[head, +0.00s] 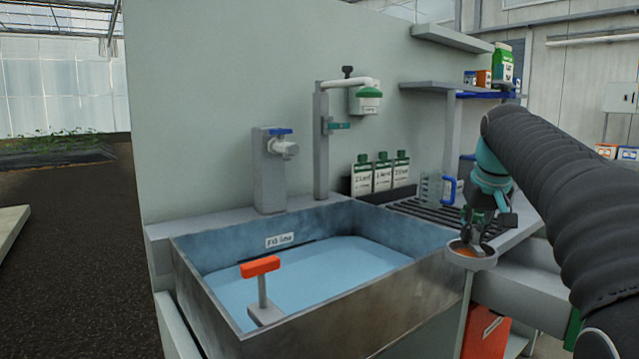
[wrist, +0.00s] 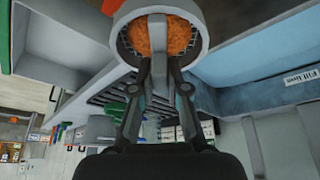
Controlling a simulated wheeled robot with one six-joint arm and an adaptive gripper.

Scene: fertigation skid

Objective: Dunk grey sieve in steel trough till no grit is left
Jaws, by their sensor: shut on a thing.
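My gripper (head: 481,228) is shut on the upright handle of the grey sieve (head: 472,259). The sieve is a round grey cup with orange-brown grit inside, and the grit (wrist: 163,38) shows plainly in the wrist view. My gripper (wrist: 158,75) holds the sieve just right of the steel trough (head: 400,302), beside its right rim. The steel trough holds blue water (head: 320,272) and has a fill line label (head: 280,240) on its inner back wall. The sieve's underside is hidden.
A red-topped handle (head: 260,267) stands at the trough's front left. A tap (head: 284,147) and a green-capped dispenser (head: 367,98) are above the back edge. White bottles (head: 382,176), a clear jug (head: 431,188) and a slatted rack (head: 425,210) stand behind.

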